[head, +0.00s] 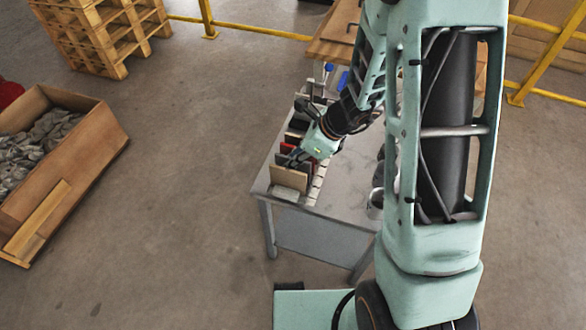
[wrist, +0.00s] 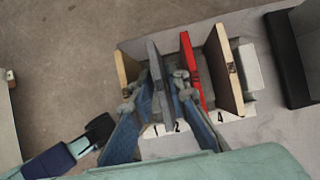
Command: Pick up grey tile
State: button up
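The grey tile (wrist: 155,62) stands on edge in a pale rack (wrist: 136,48) in the wrist view. My gripper (wrist: 162,82) has one finger on each side of it, with the fingertips very close to its faces. I cannot tell whether they touch it. A tan tile (wrist: 124,68) is to its left, a red tile (wrist: 188,55) to its right. In the head view my gripper (head: 296,158) reaches down into the rack (head: 318,185), and the grey tile is not clearly visible there.
Another tan tile (wrist: 222,62) stands right of the red one. The rack is on a grey table (head: 345,190). A dark block (wrist: 287,60) lies beyond the rack. A wooden crate (head: 95,150) and pallets (head: 100,35) stand on the floor at left.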

jog(key=shift+f, duration=0.15)
jog(key=shift+c, duration=0.4)
grip_shut()
